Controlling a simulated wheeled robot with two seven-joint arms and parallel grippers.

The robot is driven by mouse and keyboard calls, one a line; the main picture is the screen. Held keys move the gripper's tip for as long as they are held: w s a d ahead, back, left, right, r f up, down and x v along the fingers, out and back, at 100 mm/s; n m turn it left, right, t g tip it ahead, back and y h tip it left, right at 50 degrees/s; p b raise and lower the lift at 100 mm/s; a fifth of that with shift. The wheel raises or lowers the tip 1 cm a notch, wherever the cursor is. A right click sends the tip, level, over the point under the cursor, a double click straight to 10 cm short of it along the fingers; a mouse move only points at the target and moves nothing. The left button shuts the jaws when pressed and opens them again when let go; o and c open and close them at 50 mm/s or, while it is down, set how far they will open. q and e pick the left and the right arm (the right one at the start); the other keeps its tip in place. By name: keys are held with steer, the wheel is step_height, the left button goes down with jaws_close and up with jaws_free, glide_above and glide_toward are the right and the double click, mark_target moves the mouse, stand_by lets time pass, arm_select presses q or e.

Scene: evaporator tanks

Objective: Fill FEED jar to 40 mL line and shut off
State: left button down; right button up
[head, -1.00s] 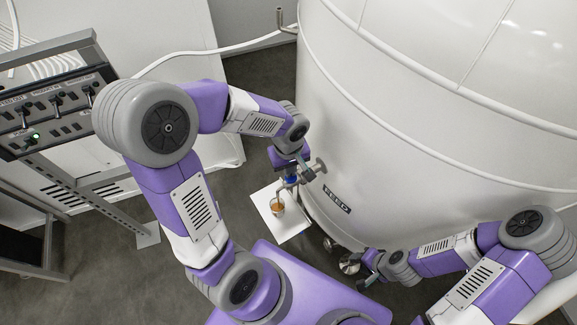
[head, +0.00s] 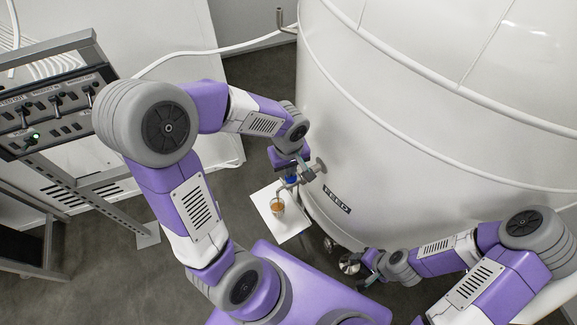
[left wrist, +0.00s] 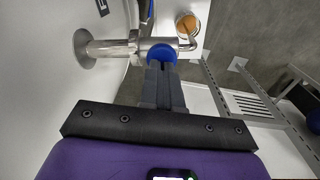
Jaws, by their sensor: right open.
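The FEED tank (head: 400,110) is the large white vessel with a FEED label (head: 337,200). A metal tap (head: 312,172) sticks out low on its side, with a blue handle (left wrist: 163,53) clear in the left wrist view. My left gripper (head: 294,181) is at the tap; its fingers (left wrist: 163,72) look shut on the blue handle. The small clear jar (head: 277,206) stands below the spout and holds amber liquid; it also shows in the left wrist view (left wrist: 187,24). Its graduation lines are too small to read. My right gripper (head: 365,280) is open and empty, low beside the tank.
The jar stands on a white board (head: 290,228) near the floor. A control panel (head: 50,110) with switches and a lit green lamp stands at the left on a metal frame. A white hose (head: 215,50) runs behind.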

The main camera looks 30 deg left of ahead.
arm_select(q)
steer(key=shift+s+f+g, duration=0.3)
steer(key=shift+s+f, duration=0.15)
steer(key=shift+f, duration=0.2)
steer(key=r+p, duration=0.2)
steer(key=w+r+p, duration=0.1)
steer(key=r, duration=0.2)
steer(key=shift+a+p, duration=0.1)
steer(key=shift+p, duration=0.25)
step_height(320, 180, up, 10)
steer(key=p, duration=0.1)
steer(key=shift+r, duration=0.15)
